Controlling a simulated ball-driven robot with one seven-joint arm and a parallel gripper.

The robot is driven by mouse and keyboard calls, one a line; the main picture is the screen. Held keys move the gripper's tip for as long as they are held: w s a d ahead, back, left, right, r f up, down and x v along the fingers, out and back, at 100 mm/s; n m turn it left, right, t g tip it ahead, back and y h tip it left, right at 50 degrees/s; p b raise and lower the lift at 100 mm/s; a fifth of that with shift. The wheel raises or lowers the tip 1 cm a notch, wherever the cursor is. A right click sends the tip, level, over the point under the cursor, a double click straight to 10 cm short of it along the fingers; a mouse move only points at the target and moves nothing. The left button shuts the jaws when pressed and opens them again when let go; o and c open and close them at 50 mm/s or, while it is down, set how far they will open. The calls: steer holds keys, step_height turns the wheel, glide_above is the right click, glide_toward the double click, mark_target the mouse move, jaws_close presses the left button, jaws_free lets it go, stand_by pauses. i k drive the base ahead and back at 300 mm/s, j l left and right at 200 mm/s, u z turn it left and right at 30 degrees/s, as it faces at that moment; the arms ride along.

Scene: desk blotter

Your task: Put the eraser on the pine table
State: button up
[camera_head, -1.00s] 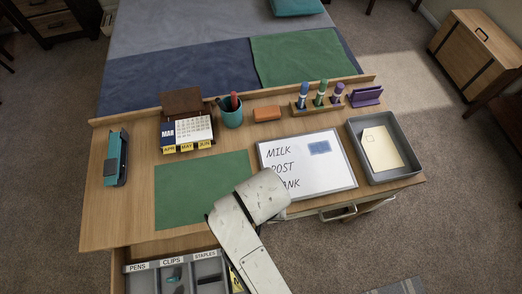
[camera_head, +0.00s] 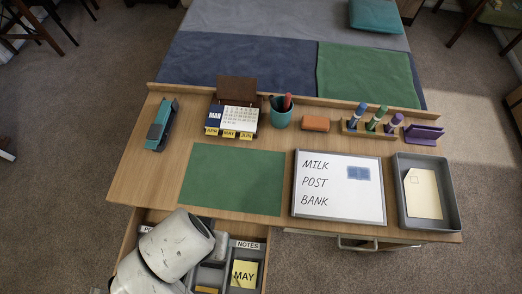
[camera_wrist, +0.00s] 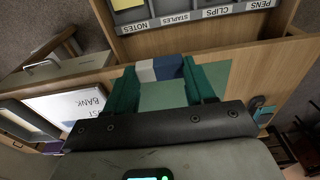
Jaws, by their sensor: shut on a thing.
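My gripper (camera_wrist: 162,84) has two teal fingers, shut on a small white and blue block, which looks like the eraser (camera_wrist: 166,67). It is held across the fingertips, with the green blotter behind it in the wrist view. In the head view my arm covers the left part of the open drawer, and the gripper and eraser are hidden. The light wooden desk (camera_head: 150,187) fills the middle. I cannot tell which piece of furniture is the pine table.
The open drawer (camera_head: 265,240) has labelled compartments and a yellow MAY note. The green blotter (camera_head: 232,180) is bare. The whiteboard (camera_head: 338,200), grey tray (camera_head: 456,205), stapler (camera_head: 161,125), calendar (camera_head: 236,118), pen cup (camera_head: 281,118), orange block (camera_head: 316,123) and marker stand (camera_head: 367,132) surround it.

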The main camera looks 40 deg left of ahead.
mark_target(302, 144)
steer(key=i, duration=0.9)
